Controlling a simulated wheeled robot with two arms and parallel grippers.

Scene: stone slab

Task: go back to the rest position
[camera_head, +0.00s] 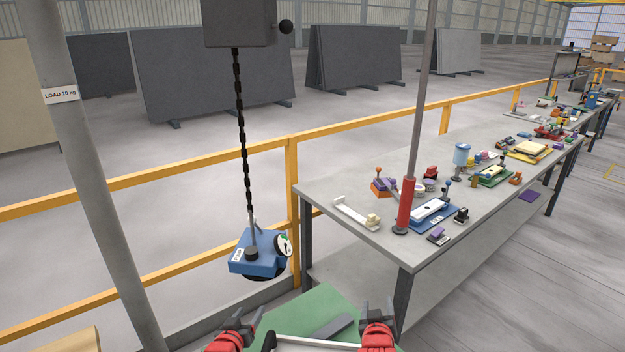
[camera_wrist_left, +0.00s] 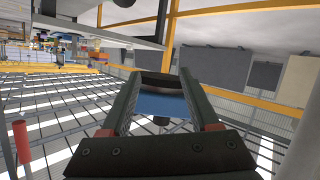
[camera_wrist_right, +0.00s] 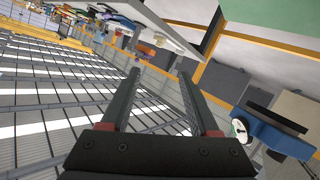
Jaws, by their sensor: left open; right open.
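My left gripper (camera_head: 246,320) is at the bottom of the head view, below the hanging blue lifter, and its jaws are open. My right gripper (camera_head: 377,312) is to its right, in front of the table's near corner, also open. In the left wrist view, the open fingers (camera_wrist_left: 160,78) have the blue lifter body (camera_wrist_left: 158,104) showing in the gap beyond them. In the right wrist view, the fingers (camera_wrist_right: 158,78) are apart with nothing between them. Both grippers look empty.
The blue lifter (camera_head: 258,262) with a gauge hangs on a chain (camera_head: 243,150), left of the table. A long grey workbench (camera_head: 330,190) holds tools, with a red-sleeved pole (camera_head: 404,206) near its front. A yellow railing (camera_head: 200,160) and a grey post (camera_head: 85,150) stand at the left.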

